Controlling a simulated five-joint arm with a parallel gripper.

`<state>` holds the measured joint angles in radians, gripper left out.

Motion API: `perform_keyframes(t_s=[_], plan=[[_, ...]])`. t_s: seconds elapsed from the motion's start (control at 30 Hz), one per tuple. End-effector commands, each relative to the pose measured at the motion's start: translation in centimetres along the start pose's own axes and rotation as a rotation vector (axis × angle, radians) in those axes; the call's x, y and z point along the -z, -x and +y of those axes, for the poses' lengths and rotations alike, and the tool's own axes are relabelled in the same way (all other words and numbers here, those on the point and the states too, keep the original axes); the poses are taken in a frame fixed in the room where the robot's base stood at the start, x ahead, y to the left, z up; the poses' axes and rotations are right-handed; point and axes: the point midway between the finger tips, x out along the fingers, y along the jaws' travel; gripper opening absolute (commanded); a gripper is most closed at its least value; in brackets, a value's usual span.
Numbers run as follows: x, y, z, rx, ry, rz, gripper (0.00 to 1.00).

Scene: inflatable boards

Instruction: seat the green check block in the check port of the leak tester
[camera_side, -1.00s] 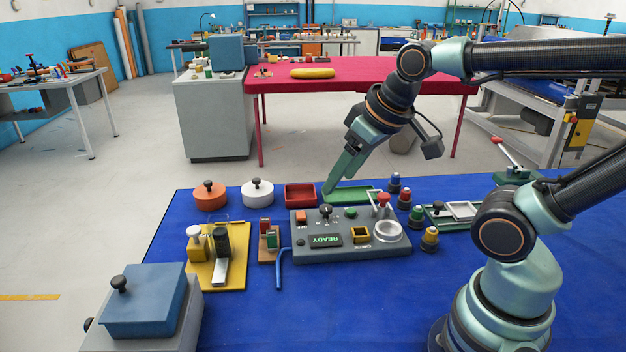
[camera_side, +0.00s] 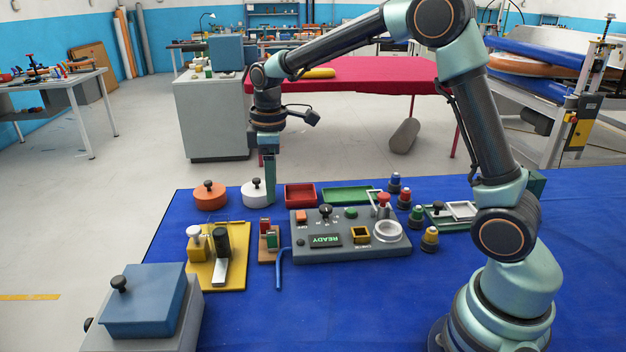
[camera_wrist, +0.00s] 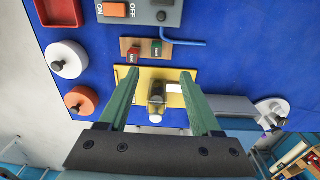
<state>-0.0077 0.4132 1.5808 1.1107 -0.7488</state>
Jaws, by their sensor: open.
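The green check block (camera_side: 272,240) stands beside a red block (camera_side: 265,227) in a small brown rack (camera_side: 263,256), left of the grey leak tester (camera_side: 318,256). The tester's display reads READY, and a yellow-rimmed square port (camera_side: 361,234) is on its top. The green block also shows in the wrist view (camera_wrist: 156,48), beyond my fingertips. My gripper (camera_side: 270,196) points down in the side view, above the mat near the rack. In the wrist view my gripper (camera_wrist: 160,77) is open, with nothing held between its fingers.
A yellow plate (camera_side: 236,282) with a black cylinder and white-topped post stands left of the rack. A blue hooked rod (camera_side: 281,270) lies between rack and tester. Orange (camera_side: 209,199) and white (camera_side: 256,196) knobbed discs, red (camera_side: 300,195) and green (camera_side: 347,194) trays lie behind.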

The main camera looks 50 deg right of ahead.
Motion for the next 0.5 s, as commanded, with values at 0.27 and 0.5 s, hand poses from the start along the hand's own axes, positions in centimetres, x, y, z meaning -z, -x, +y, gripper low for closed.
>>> perform_keyframes(t_s=[0.27, 0.5], plan=[[0.8, -2.7, 0.6, 0.028, 0.063, -0.029, 0.65], [0.6, -6.6, 0.5, 0.03, 0.062, -0.03, 0.65]])
